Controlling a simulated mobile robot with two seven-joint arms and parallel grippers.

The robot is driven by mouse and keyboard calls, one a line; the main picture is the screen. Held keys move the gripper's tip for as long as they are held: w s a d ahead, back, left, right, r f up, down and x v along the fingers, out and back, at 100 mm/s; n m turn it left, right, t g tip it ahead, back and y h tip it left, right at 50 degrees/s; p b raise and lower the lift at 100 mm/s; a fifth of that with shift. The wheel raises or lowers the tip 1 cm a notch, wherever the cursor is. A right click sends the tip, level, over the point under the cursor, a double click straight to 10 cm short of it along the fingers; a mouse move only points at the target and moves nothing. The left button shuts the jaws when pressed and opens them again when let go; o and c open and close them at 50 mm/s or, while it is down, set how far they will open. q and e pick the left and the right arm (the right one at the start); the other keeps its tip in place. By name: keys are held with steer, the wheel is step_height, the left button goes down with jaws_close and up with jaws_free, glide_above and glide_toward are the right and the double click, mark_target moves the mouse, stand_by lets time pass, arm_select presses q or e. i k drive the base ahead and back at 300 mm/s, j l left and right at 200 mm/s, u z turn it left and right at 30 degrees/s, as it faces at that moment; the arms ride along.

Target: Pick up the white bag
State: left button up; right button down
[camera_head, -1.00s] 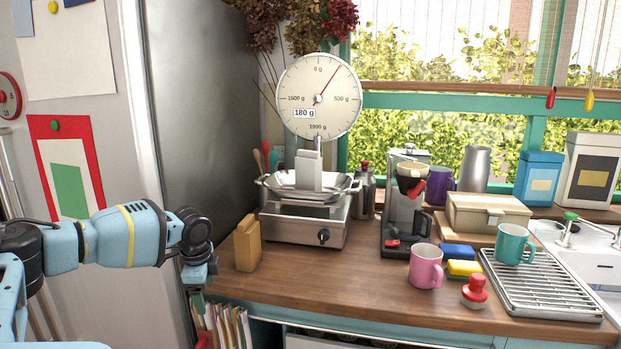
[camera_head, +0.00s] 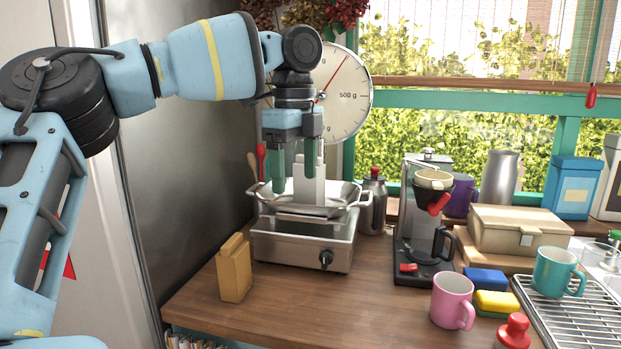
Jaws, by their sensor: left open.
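The white bag (camera_head: 312,190) stands upright in the silver pan (camera_head: 345,199) of the kitchen scale. My left gripper (camera_head: 295,180) is over the pan with its fingers pointing down. Its jaws are open, one finger at the bag's left and the other in front of the bag's upper part. I cannot tell whether the fingers touch the bag. My right gripper is not in view.
A tan packet (camera_head: 234,272) stands left of the scale base (camera_head: 290,250). A steel flask (camera_head: 374,200) and a coffee maker (camera_head: 415,225) stand to the right. A pink mug (camera_head: 450,300) is near the front. The wooden counter before the scale is clear.

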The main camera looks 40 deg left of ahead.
mark_target(305, 191)
steer(key=i+j, duration=0.8)
steer(key=j, duration=0.2)
